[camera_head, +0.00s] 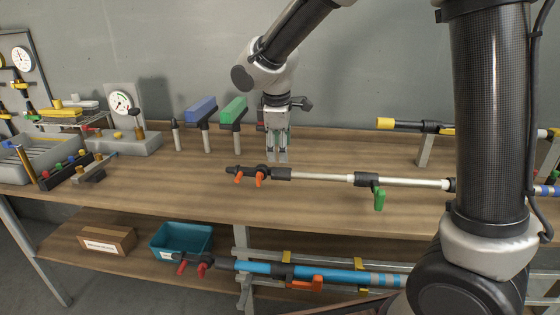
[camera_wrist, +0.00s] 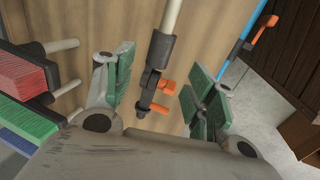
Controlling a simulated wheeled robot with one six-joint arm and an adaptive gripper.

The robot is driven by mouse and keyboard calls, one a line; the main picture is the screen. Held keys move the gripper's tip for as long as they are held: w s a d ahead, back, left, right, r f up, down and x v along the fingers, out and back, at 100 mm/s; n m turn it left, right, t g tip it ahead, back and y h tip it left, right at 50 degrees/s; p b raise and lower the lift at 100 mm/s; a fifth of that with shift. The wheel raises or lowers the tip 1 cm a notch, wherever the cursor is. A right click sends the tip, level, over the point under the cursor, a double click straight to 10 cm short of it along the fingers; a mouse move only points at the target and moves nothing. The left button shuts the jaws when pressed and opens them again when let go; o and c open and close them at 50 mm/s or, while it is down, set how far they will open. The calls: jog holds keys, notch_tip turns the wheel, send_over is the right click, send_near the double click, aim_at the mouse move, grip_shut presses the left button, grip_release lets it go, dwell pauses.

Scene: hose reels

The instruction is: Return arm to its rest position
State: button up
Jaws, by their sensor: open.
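My gripper (camera_head: 277,157) hangs fingers down over the wooden bench (camera_head: 180,180), just behind the black coupling end of a long metal lance (camera_head: 320,177) in the head view. In the wrist view, my gripper (camera_wrist: 158,88) shows two green-padded fingers spread apart. The lance's black end with orange levers (camera_wrist: 155,90) appears in the gap between them, seemingly below; I see no finger closed on it. My arm reaches down from the top of the head view.
Upright blue (camera_head: 201,109) and green (camera_head: 233,109) blocks on posts stand left of my gripper; a red one (camera_wrist: 20,75) shows in the wrist view. A gauge stand (camera_head: 122,105) is further left. A teal bin (camera_head: 181,240) and blue lance (camera_head: 260,268) are lower down.

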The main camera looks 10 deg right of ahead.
jog(key=shift+v, duration=1.15)
jog(key=s+d+r+m, duration=0.2)
jog(key=s+d+m, duration=0.5)
jog(key=s+d, duration=0.5)
jog(key=s+d+r+m+t+y, duration=0.1)
jog(key=s+d+r+m, duration=0.2)
jog(key=s+d+m, duration=0.4)
jog(key=s+d, duration=0.5)
jog(key=s, duration=0.1)
jog(key=shift+s+r+t, duration=0.3)
jog(key=shift+s, duration=0.05)
jog(key=shift+c, duration=0.3)
